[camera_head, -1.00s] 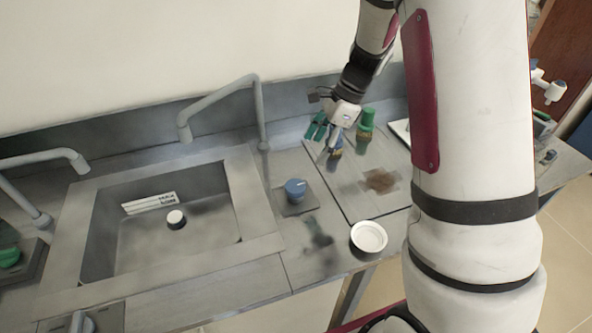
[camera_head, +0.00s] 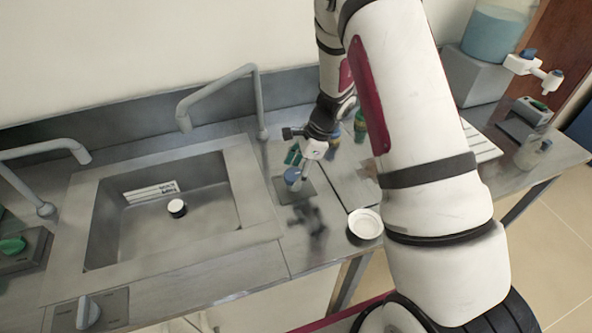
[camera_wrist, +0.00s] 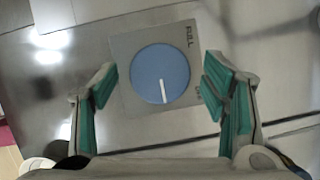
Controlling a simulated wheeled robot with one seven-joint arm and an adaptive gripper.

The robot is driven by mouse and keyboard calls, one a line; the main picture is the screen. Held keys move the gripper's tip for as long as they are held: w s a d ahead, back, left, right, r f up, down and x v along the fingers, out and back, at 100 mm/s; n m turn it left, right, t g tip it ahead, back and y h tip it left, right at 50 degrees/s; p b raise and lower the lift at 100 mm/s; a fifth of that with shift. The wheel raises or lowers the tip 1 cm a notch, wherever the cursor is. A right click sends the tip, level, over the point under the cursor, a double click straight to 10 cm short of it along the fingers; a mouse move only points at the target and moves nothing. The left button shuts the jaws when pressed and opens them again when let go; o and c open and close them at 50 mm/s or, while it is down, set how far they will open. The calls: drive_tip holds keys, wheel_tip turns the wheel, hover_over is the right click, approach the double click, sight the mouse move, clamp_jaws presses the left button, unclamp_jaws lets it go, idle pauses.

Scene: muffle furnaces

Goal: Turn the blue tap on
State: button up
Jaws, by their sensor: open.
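The blue tap (camera_head: 292,176) is a round blue knob on a grey square plate to the right of the sink. In the wrist view the knob (camera_wrist: 160,73) shows a white line pointing toward the lower edge of the picture, and the plate bears the word "FULL" at its upper right. My gripper (camera_head: 298,170) is over the knob in the head view. In the wrist view my gripper (camera_wrist: 155,92) is open, its green finger pads apart on the left and right of the knob. Whether the pads are down at knob height I cannot tell.
The sink (camera_head: 165,215) with a grey spout (camera_head: 218,88) lies to the left. A white bowl (camera_head: 365,224) stands near the counter's front edge. A grey knob (camera_head: 88,312) and a green knob (camera_head: 12,245) are at the far left. Bottles stand behind my arm.

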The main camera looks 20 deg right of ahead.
drive_tip(key=c, duration=1.1)
drive_tip(key=shift+c, duration=0.2)
drive_tip(key=shift+w+f, duration=0.1)
drive_tip(key=n+g+b, duration=0.1)
drive_tip(key=n+b, duration=0.1)
drive_tip(key=n, duration=0.1)
drive_tip(key=shift+w+n, duration=0.15)
drive_tip(key=shift+n, duration=0.15)
drive_tip(key=shift+n+g+h+b, duration=0.3)
drive_tip(key=shift+n+g+b, duration=0.6)
drive_tip(key=shift+n, duration=0.8)
drive_tip(key=o, duration=1.1)
